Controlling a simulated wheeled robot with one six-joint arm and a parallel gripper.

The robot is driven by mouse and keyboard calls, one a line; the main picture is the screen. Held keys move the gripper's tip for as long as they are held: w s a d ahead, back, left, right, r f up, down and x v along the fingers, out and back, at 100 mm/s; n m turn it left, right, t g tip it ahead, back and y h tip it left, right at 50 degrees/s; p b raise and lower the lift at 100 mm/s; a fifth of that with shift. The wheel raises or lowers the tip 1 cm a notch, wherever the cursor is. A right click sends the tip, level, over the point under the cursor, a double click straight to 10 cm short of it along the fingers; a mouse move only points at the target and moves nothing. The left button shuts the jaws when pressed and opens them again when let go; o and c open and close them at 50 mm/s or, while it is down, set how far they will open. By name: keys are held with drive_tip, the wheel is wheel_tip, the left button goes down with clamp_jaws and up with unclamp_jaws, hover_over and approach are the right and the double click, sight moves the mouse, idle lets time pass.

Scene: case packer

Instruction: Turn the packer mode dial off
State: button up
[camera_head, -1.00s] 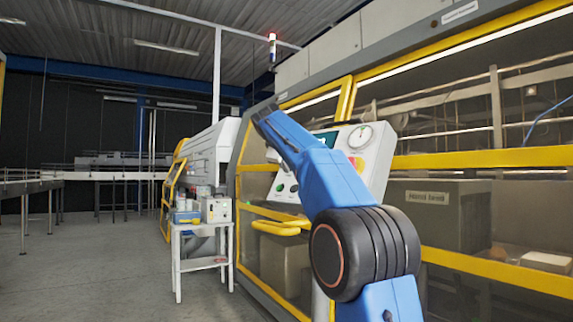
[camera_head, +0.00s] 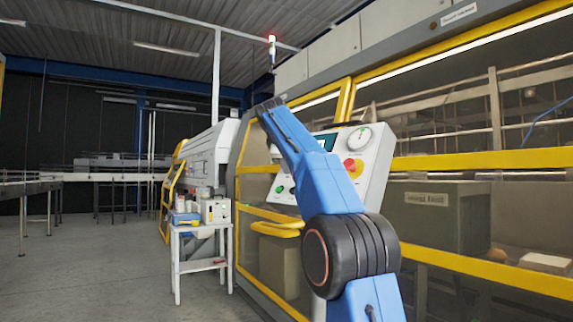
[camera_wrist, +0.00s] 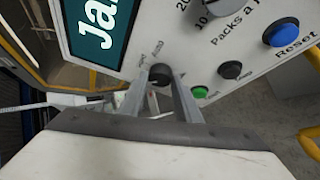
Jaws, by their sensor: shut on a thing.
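The packer mode dial is a small black knob (camera_wrist: 160,75) on the white control panel, below the teal screen in the wrist view. Small printed labels beside it are too blurred to read surely. My gripper (camera_wrist: 161,80) has its two grey fingers on either side of the knob and is shut on it. The knob's pointer direction is not clear. In the head view the white control panel (camera_head: 377,180) shows behind my blue arm, which hides the dial and my gripper.
Near the dial are a green button (camera_wrist: 199,92), another black knob (camera_wrist: 231,70) and a blue Reset button (camera_wrist: 281,32). The head view shows a red stop button (camera_head: 352,168). Yellow guard frames (camera_head: 470,160) flank the panel.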

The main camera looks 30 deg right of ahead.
drive_tip(key=o, duration=1)
drive_tip(key=v, duration=1.7)
drive_tip(key=shift+s+a+r, duration=0.1)
drive_tip(key=shift+s, duration=0.05)
